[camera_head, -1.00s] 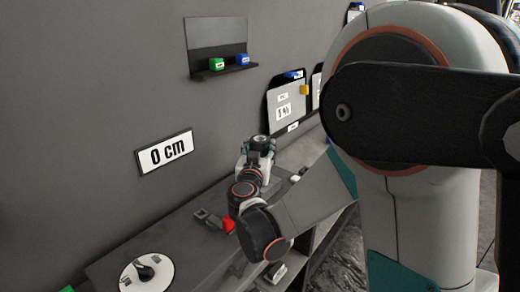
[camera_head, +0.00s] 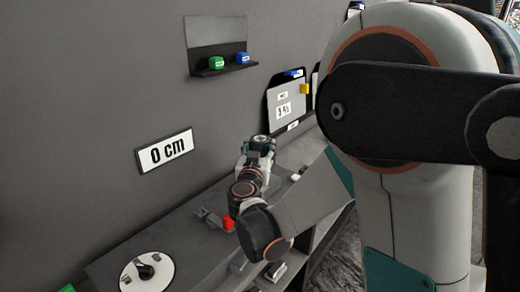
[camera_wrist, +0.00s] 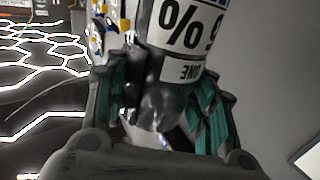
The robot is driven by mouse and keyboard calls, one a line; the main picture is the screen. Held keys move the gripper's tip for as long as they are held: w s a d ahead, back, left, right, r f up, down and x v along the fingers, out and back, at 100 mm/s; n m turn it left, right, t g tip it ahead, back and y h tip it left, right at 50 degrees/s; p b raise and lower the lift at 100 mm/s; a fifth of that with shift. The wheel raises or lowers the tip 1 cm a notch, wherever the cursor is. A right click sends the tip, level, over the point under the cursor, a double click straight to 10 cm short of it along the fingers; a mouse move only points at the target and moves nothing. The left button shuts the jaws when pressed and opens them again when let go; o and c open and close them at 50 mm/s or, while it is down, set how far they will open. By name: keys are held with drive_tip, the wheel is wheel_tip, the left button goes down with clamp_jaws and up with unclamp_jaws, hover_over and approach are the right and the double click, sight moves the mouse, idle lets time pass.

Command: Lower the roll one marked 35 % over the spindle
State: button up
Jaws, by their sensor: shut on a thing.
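The roll (camera_wrist: 178,55) fills the upper middle of the wrist view. Its white label shows part of a large upside-down number with a percent sign, and "ONE" below; the full number is cut off. My gripper (camera_wrist: 163,105) has its teal fingers on both sides of the roll, shut on it. In the head view, my gripper (camera_head: 259,150) is beyond the bench's near part, with only a small round top showing above it. A white disc with a dark post (camera_head: 145,271), possibly the spindle, lies at the lower left, apart from the gripper.
A wall shelf (camera_head: 225,69) holds a green and a blue block. A small red thing (camera_head: 228,224) is on the bench near my arm. Marked panels (camera_head: 286,104) lean behind the gripper.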

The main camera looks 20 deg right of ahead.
drive_tip(key=o, duration=1.4)
